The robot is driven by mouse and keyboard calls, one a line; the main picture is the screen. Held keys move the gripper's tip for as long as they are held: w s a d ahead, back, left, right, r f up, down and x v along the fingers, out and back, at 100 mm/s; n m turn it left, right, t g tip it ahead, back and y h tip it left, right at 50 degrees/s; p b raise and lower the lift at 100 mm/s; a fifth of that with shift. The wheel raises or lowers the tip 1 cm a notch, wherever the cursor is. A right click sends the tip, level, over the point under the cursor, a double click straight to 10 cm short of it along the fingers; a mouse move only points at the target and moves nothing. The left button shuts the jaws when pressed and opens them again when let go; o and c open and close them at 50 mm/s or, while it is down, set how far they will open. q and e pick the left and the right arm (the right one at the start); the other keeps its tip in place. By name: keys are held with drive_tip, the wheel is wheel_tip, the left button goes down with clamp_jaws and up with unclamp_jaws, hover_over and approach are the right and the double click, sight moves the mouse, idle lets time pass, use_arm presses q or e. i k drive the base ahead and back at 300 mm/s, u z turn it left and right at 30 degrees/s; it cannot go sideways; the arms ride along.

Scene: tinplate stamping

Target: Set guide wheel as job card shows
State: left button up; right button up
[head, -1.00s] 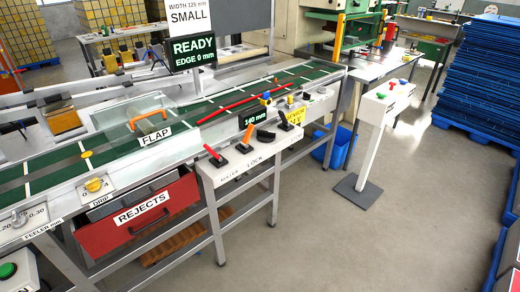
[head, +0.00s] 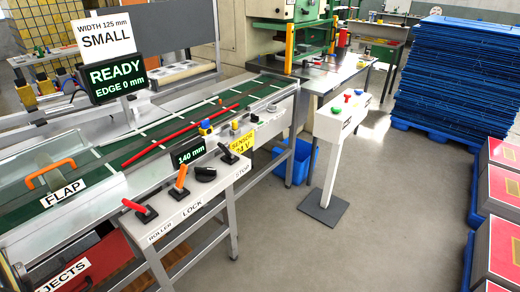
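The job card (head: 104,33) above the line reads WIDTH 125 mm, SMALL. The dark screen (head: 118,77) below it reads READY, EDGE 0 mm. A small display (head: 188,154) on the control shelf reads 140 mm. In front of it sits a black round knob (head: 204,174), which may be the guide wheel. To its left are an orange-handled lever (head: 180,182) near the word LOCK and a red-handled lever (head: 140,210) near ROLLER. A black lever (head: 228,154) is to its right, near STOP. A red guide bar (head: 180,136) lies along the green belt. Neither gripper is in view.
A clear flap (head: 62,180) with an orange handle covers the belt at left, above the red rejects drawer (head: 85,268). A white pedestal (head: 332,140) with coloured buttons stands right of the line. Blue stacks (head: 450,75) stand behind it. The grey floor in front is open.

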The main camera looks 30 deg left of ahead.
sight(204, 174)
drive_tip(key=u, duration=0.3)
drive_tip(key=i, duration=1.15)
drive_tip(key=u, duration=0.75)
